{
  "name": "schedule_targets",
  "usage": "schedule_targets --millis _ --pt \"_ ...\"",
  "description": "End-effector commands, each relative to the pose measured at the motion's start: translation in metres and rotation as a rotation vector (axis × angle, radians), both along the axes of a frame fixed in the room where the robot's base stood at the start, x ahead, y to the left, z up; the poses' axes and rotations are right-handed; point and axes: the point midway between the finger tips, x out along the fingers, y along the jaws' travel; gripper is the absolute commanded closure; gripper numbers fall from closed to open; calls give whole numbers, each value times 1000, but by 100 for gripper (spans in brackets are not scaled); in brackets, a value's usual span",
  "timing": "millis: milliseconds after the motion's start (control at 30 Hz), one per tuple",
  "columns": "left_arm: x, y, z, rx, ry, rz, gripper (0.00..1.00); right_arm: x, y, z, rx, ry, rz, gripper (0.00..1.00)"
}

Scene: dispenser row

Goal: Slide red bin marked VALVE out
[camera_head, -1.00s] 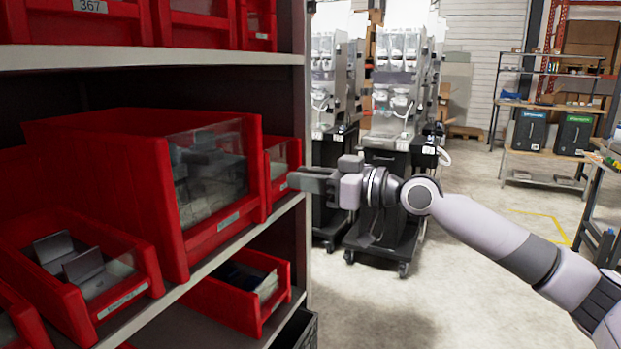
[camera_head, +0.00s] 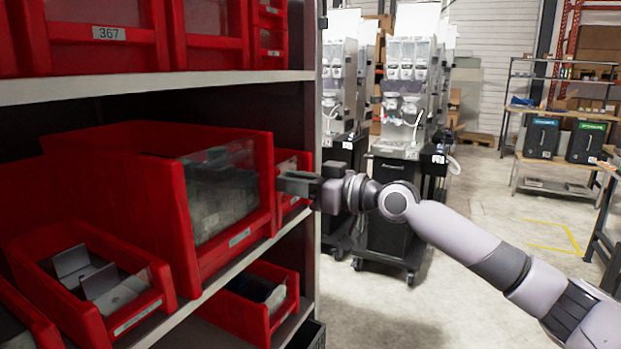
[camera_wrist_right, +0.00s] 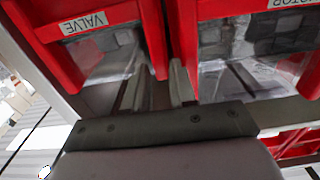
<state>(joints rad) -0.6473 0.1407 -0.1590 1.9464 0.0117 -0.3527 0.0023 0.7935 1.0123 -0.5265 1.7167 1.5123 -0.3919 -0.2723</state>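The red bin marked VALVE (camera_wrist_right: 103,22) shows at the left in the right wrist view, where its label is readable. In the head view it appears to be the narrow red bin (camera_head: 289,161) at the right end of the middle shelf, partly hidden by my right gripper. My right gripper (camera_head: 281,183) is in front of this bin; contact cannot be told. In the right wrist view my right gripper (camera_wrist_right: 156,90) shows two thin fingers with a gap between them, near the VALVE bin's side wall. Nothing is visibly held. My left gripper is not in view.
A red bin marked MOTOR (camera_wrist_right: 185,30) stands beside it, apparently the large bin (camera_head: 178,215) in the head view. More red bins sit on the shelves above and below. The shelf post (camera_head: 307,110) is close to my right gripper. Black wheeled machines (camera_head: 385,235) stand behind.

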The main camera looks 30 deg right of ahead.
Motion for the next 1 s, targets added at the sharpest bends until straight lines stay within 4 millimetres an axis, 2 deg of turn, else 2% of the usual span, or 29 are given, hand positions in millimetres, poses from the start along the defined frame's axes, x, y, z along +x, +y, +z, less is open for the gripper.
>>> schedule_targets --millis 200,533,600,633,1000 --pt "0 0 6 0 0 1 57 14 8 1 0 0 0 74" --pt "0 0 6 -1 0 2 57 15 9 -1 -1 -1 -1 74" --pt "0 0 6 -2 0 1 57 15 9 -1 -1 -1 -1 97" --pt "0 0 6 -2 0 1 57 15 9 -1 -1 -1 -1 100" --pt "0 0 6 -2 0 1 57 15 9 0 -1 0 -1 100"
